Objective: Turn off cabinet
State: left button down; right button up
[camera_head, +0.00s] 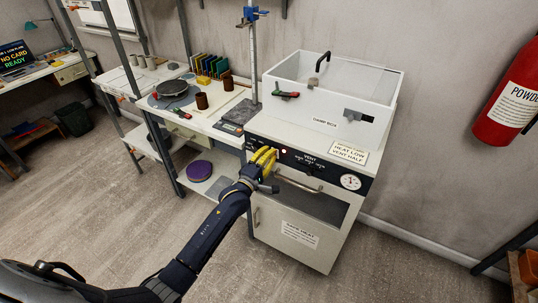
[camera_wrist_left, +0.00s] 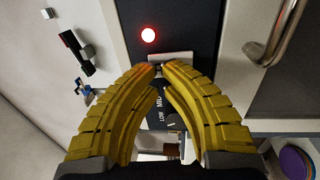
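The cabinet (camera_head: 262,216) is a white unit with a dark control panel (camera_head: 318,165), a door handle (camera_head: 298,183) and a round gauge. A red light (camera_head: 284,151) glows on the panel; in the left wrist view the lit red lamp (camera_wrist_left: 148,35) is just beyond my fingertips. My left gripper (camera_head: 268,152) is at the panel's left part, its yellow fingertips (camera_wrist_left: 161,67) together in front of a small pale switch plate (camera_wrist_left: 172,57). The tips hide part of the plate, and I see nothing clearly held between them. My right gripper is not in view.
A clear-walled damp box (camera_head: 372,118) sits on the cabinet. A table to the left holds brown cups (camera_head: 202,101), a dark round item and a metal stand (camera_head: 253,60). A red extinguisher (camera_head: 508,105) hangs at right. The floor in front is open.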

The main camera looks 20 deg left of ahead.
pick_arm(q)
jog(key=shift+w+d+r+g, duration=0.1)
jog(key=shift+w+r+g, duration=0.2)
jog(key=shift+w+g, duration=0.3)
jog(key=shift+s, duration=0.1)
jog(key=r+v, duration=0.1)
jog(key=v, duration=1.3)
jog(key=shift+r, duration=0.2)
jog(key=shift+d, duration=0.15)
